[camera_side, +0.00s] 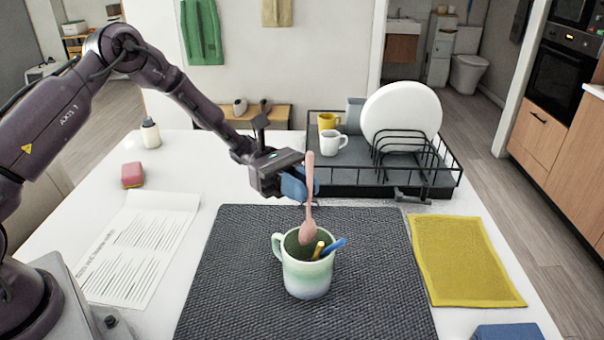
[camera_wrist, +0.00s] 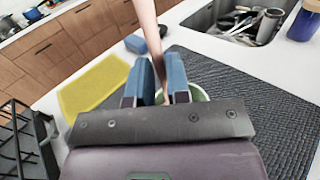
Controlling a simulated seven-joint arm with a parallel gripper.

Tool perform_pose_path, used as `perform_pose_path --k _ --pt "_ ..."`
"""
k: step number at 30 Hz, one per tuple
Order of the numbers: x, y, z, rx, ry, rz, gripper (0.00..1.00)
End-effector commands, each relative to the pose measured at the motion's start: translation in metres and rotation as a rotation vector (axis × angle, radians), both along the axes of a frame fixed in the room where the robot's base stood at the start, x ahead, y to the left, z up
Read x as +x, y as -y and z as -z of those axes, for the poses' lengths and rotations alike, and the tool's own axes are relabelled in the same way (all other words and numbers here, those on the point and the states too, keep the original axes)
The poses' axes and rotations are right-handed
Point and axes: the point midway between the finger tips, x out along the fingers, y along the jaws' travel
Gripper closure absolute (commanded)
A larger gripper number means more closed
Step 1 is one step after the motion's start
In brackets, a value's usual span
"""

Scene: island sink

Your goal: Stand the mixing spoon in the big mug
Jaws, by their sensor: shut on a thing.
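The mixing spoon (camera_side: 309,180) is pink and stands nearly upright, bowl end down. My gripper (camera_side: 297,184) is shut on its handle with blue fingertips. In the wrist view my gripper (camera_wrist: 163,82) has the spoon (camera_wrist: 146,28) between its fingers. The big mug (camera_side: 307,278), pale green and white with its handle at left, stands upright on the dark mat. The spoon's bowl overlaps the mug's opening in the side view; I cannot tell whether it is below the rim. A yellow and a blue utensil (camera_side: 333,246) lean in the mug. The fingers hide most of the mug (camera_wrist: 200,93) in the wrist view.
The dark woven mat (camera_side: 220,285) is clear around the mug. A dish rack (camera_side: 440,187) with a white plate and small mugs stands behind. A yellow cloth (camera_side: 462,262) lies right; a paper sheet (camera_side: 140,245) and pink sponge (camera_side: 133,175) lie left. A sink (camera_wrist: 232,22) shows in the wrist view.

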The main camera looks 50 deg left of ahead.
Motion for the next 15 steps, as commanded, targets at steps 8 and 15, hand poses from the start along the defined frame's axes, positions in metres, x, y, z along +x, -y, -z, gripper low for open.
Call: perform_pose_path --k 8,15 --pt "0.0 0.0 0.022 0.001 0.0 -0.002 1.0" --pt "0.0 0.0 0.032 0.001 0.001 -0.002 1.0"
